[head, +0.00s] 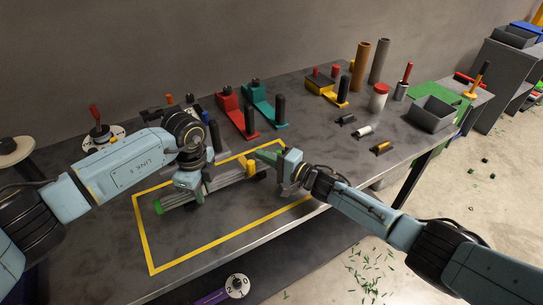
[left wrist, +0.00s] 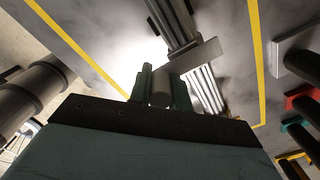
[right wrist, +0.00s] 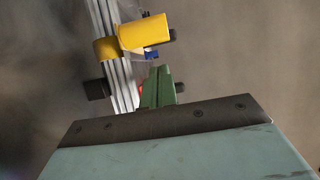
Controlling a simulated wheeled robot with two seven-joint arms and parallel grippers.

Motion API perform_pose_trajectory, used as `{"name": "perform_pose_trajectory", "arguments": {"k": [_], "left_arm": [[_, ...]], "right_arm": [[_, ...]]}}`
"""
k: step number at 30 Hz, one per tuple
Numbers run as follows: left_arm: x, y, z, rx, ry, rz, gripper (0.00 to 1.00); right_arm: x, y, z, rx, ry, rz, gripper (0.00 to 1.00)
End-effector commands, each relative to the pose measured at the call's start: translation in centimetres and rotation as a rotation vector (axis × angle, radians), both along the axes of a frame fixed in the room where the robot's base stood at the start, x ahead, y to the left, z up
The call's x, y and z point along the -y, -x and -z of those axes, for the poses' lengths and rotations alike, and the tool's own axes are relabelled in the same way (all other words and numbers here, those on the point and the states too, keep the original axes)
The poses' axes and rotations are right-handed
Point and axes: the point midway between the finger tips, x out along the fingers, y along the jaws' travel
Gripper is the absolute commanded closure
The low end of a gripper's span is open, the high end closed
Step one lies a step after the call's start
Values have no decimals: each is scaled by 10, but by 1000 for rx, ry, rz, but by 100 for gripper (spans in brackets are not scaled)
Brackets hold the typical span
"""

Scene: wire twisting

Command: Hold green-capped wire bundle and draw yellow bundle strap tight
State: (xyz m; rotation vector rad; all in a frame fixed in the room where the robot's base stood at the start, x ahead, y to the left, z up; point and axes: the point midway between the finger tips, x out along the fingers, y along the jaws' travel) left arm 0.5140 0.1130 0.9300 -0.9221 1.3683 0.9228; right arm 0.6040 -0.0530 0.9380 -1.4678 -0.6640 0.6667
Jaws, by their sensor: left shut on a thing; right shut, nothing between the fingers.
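The wire bundle (head: 224,180) of pale grey wires lies inside the yellow outline on the table, its green-capped end (head: 160,208) at the left. My left gripper (left wrist: 160,90) is shut on a grey cylindrical grip beside the bundle, next to a flat grey piece (left wrist: 195,55) across the wires. The yellow strap (head: 250,168) is near the bundle's right end. In the right wrist view its yellow band (right wrist: 105,48) wraps the wires and a yellow cylinder (right wrist: 145,32) sticks out. My right gripper (right wrist: 158,88) is shut and empty, close to the strap and apart from the yellow cylinder.
A red clamp-like tool (head: 229,105) and a teal one (head: 262,103) stand behind the outline. A grey bin (head: 433,113), a white jar with red lid (head: 378,97) and brown tubes (head: 360,68) stand at the right. The front right of the outlined area is clear.

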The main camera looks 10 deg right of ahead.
Motion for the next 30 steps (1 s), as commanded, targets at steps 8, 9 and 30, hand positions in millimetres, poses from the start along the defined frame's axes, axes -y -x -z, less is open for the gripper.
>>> {"name": "perform_pose_trajectory", "arguments": {"k": [8, 9, 30], "left_arm": [[0, 0, 0, 1, 0, 0, 100], [0, 0, 0, 1, 0, 0, 100], [0, 0, 0, 1, 0, 0, 100]], "right_arm": [[-8, 21, 0, 0, -1, 0, 100], [-9, 23, -1, 0, -1, 0, 100], [-1, 45, 0, 2, 1, 1, 100]]}}
